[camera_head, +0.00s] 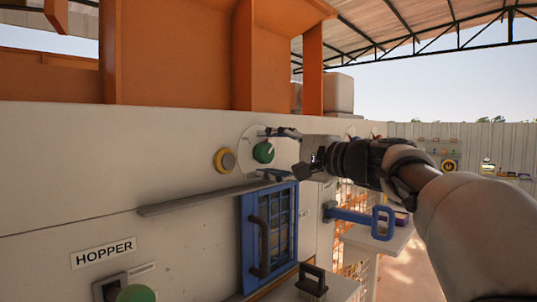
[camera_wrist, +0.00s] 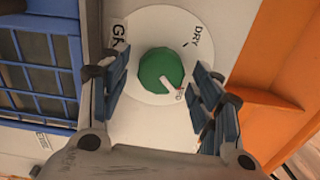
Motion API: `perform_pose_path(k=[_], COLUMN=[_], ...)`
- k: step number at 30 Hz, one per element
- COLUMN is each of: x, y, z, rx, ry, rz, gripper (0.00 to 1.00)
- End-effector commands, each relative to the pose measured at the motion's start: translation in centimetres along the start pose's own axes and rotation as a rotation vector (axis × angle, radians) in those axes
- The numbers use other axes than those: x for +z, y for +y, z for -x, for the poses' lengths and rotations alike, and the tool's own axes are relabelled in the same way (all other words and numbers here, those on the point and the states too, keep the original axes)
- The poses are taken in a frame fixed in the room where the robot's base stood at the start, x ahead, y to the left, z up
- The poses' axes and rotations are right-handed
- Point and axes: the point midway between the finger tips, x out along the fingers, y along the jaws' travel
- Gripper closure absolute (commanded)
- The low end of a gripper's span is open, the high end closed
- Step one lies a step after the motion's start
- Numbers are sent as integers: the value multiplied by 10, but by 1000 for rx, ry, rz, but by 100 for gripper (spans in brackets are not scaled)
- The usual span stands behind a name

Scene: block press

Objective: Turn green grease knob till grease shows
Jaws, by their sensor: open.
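The green knob (camera_head: 263,152) sits on a round white dial plate on the pale machine panel. In the wrist view the knob (camera_wrist: 161,70) has a white pointer mark toward its lower right, and the plate (camera_wrist: 142,20) carries partly hidden lettering, including "DRY". My gripper (camera_wrist: 160,100) is open, with one finger on each side of the knob and gaps to both. In the head view my gripper (camera_head: 290,152) reaches in from the right, in front of the panel by the knob. No grease is visible.
A yellow-ringed button (camera_head: 225,160) is left of the knob. A grey ledge (camera_head: 200,198) and a blue barred door (camera_head: 268,235) lie below. A blue handle (camera_head: 365,217) juts out under my arm. Orange hopper walls (camera_head: 175,55) rise above. Another green knob (camera_head: 136,293) is at lower left.

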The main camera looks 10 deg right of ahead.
Motion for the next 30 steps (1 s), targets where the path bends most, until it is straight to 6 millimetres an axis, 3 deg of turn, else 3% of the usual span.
perform_pose_path(k=[5,18,24,30], x=[0,-1,0,0], y=[-1,0,0,0], z=[14,101,118,120], rx=[-1,-1,-1,0], ry=[3,5,2,0], rz=[1,0,0,0], gripper=[41,41,41,41])
